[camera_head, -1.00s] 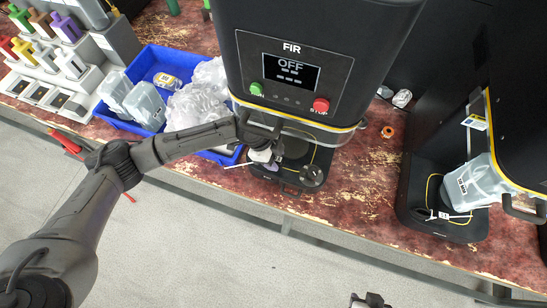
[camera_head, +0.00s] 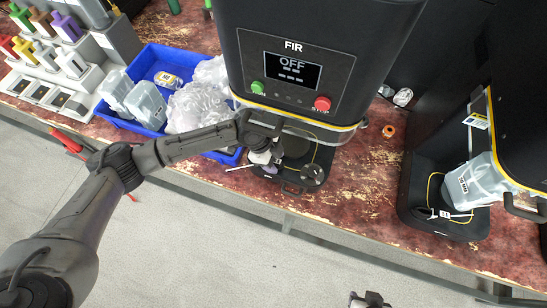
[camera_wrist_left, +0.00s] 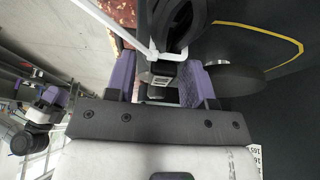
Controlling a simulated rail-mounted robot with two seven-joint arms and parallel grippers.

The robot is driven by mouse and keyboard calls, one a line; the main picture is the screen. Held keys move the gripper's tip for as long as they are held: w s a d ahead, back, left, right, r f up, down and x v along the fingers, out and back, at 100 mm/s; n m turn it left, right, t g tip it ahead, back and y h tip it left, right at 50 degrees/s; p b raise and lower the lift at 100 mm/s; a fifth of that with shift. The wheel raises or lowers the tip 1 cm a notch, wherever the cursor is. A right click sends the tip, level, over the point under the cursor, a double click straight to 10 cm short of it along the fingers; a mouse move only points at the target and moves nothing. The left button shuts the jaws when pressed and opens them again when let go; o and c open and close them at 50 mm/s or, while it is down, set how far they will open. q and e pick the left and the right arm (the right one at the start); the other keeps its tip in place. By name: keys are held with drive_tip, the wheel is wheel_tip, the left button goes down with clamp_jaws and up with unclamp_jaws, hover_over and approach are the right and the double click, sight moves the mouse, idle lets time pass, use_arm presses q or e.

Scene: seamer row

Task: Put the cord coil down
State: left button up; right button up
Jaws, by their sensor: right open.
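The cord coil (camera_wrist_left: 181,22) shows in the left wrist view as a black looped bundle with a white strip (camera_wrist_left: 128,28) across it. My left gripper (camera_wrist_left: 160,88) has its two purple fingers on either side of a dark block with a pale slotted end, which seems to belong to the coil. In the head view my left gripper (camera_head: 262,157) is low at the front of the FIR machine (camera_head: 300,45), over its black base. The arm hides much of the coil there. My right gripper (camera_head: 370,300) is open and empty at the bottom edge, over the floor.
A blue bin (camera_head: 152,55) with clear bags and containers stands left of the machine. A second black machine (camera_head: 415,190) with a bagged container (camera_head: 472,184) stands at right. A small orange ring (camera_head: 388,131) lies between them on the worn red bench (camera_head: 365,180).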

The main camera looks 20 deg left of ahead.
idle(0.3)
use_arm(q)
drive_tip(key=shift+r, duration=0.2)
drive_tip(key=v, duration=0.2)
drive_tip(key=shift+d+r+p, duration=0.1)
drive_tip(key=shift+r+p, duration=0.25)
drive_tip(key=a, duration=1.2)
drive_tip(key=shift+s+f, duration=0.3)
drive_tip(key=shift+d, duration=0.15)
